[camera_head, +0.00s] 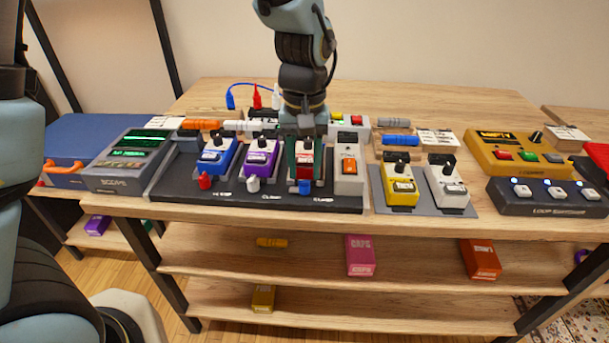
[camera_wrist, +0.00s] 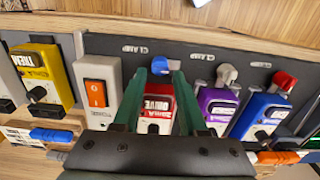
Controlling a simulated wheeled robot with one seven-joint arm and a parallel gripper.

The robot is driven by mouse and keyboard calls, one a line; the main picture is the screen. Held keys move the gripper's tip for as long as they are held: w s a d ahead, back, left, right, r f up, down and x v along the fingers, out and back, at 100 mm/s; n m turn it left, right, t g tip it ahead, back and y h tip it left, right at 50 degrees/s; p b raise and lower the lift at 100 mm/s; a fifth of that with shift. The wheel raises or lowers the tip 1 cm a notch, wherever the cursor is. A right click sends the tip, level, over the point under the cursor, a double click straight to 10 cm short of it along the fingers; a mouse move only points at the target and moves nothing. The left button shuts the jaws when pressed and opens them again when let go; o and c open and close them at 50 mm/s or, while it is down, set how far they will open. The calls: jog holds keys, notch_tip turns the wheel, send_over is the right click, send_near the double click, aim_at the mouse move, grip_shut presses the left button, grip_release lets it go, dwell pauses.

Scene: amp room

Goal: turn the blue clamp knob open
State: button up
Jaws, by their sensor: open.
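The blue clamp knob (camera_head: 304,187) sits at the front edge of the black pedalboard (camera_head: 330,203), in front of the red pedal (camera_head: 304,160). In the wrist view the blue knob (camera_wrist: 159,65) shows just beyond the fingertips, roughly centred between them. My gripper (camera_head: 306,172) points down over the red pedal. Its green fingers are spread, one on each side of the red pedal, with nothing held between them; the wrist view shows the gripper (camera_wrist: 159,80) the same way. Whether a finger touches the pedal or knob cannot be told.
A white knob (camera_head: 253,184) by the purple pedal (camera_head: 261,157) and a red knob (camera_head: 205,181) by the blue pedal (camera_head: 216,156) stand to the left. A grey box with an orange switch (camera_head: 349,170) stands close right. Cables and plugs lie behind.

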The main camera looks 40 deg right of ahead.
aim_at(304, 180)
notch_tip(304, 180, up, 8)
dwell(0.7)
jog(key=w+a+f+n, duration=0.1)
jog(key=w+a, duration=0.4)
jog(key=a, duration=0.3)
jog(key=w+a+f+n+p, duration=0.15)
jog(key=w+a, duration=0.25)
jog(key=a, duration=0.4)
jog(key=w+a+n+b, duration=0.1)
jog(key=w+a+n, duration=0.1)
jog(key=w+a, duration=0.45)
jog(key=s+a+f+n+t+p, duration=0.1)
jog(key=s+a+n, duration=0.1)
jog(key=a, duration=1.1)
jog(key=shift+s+t, duration=0.3)
jog(key=shift+s, duration=0.2)
